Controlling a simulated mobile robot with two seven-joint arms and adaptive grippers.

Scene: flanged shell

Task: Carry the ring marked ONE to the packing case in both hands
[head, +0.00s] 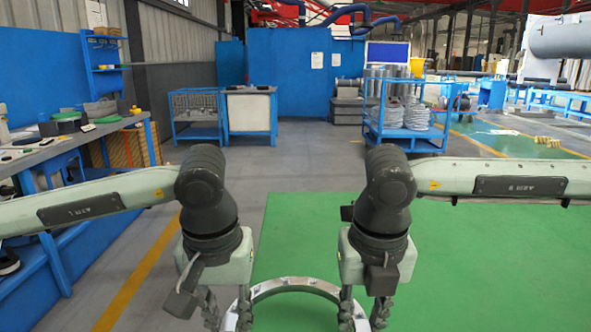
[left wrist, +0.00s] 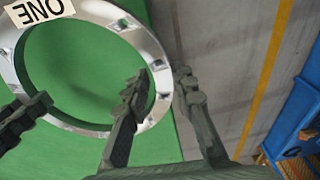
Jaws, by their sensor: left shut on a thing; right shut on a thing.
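The silver metal ring (head: 295,284), pierced by several holes, is at the bottom centre of the head view, with its near part cut off. The left wrist view shows the ring (left wrist: 115,17) over green floor, with a label marked ONE (left wrist: 40,9) on its face. My left gripper (head: 228,317) is shut on the ring's left side; in the left wrist view its fingers (left wrist: 160,85) stand on either side of the rim. My right gripper (head: 362,316) is shut on the ring's right side. I cannot identify the packing case for certain in either view.
A workbench (head: 75,145) with tools stands on the left. A blue-framed bin (head: 196,117) and a grey-sided blue stand (head: 250,112) are at the back. A blue trolley (head: 405,115) with metal parts stands behind the right arm. The green floor (head: 300,225) ahead is clear.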

